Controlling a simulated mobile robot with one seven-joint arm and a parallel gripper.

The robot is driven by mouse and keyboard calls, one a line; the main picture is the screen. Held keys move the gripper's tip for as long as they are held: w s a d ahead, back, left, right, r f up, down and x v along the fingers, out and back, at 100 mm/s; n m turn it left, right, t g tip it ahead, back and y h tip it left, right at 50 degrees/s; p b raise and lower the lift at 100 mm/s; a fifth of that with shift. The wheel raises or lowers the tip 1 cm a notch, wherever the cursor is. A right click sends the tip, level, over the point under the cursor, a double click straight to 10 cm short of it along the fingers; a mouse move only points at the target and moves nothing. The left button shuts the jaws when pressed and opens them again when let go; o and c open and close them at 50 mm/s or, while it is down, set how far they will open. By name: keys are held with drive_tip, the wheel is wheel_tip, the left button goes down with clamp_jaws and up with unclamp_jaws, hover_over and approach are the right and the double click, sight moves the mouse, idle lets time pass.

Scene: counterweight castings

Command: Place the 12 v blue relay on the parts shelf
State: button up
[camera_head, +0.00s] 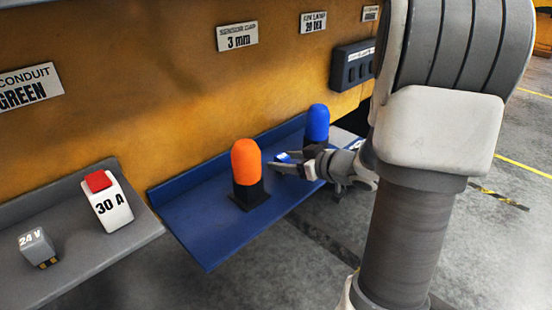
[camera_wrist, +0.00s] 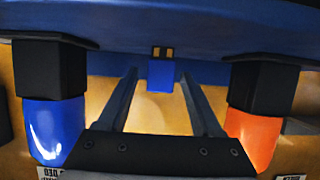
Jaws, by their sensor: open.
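A small blue relay (camera_wrist: 161,75) with two gold pins shows in the wrist view at the blue shelf (camera_head: 205,225). It sits between the tips of my gripper (camera_wrist: 158,82), whose two fingers stand apart with a gap on each side of it. In the head view my gripper (camera_head: 277,163) reaches in from the right over the blue shelf, and a bit of blue (camera_head: 283,156) shows at its fingertips. Any marking on the relay is not readable.
An orange-capped lamp (camera_head: 246,162) and a blue-capped lamp (camera_head: 317,124) stand on either side of my gripper. A grey shelf (camera_head: 95,255) at left holds a grey 24 V relay (camera_head: 37,243) and a white 30 A switch (camera_head: 108,208). The blue shelf's front left is clear.

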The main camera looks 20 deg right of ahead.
drive_tip(key=v, duration=0.8)
drive_tip(key=shift+p, duration=0.4)
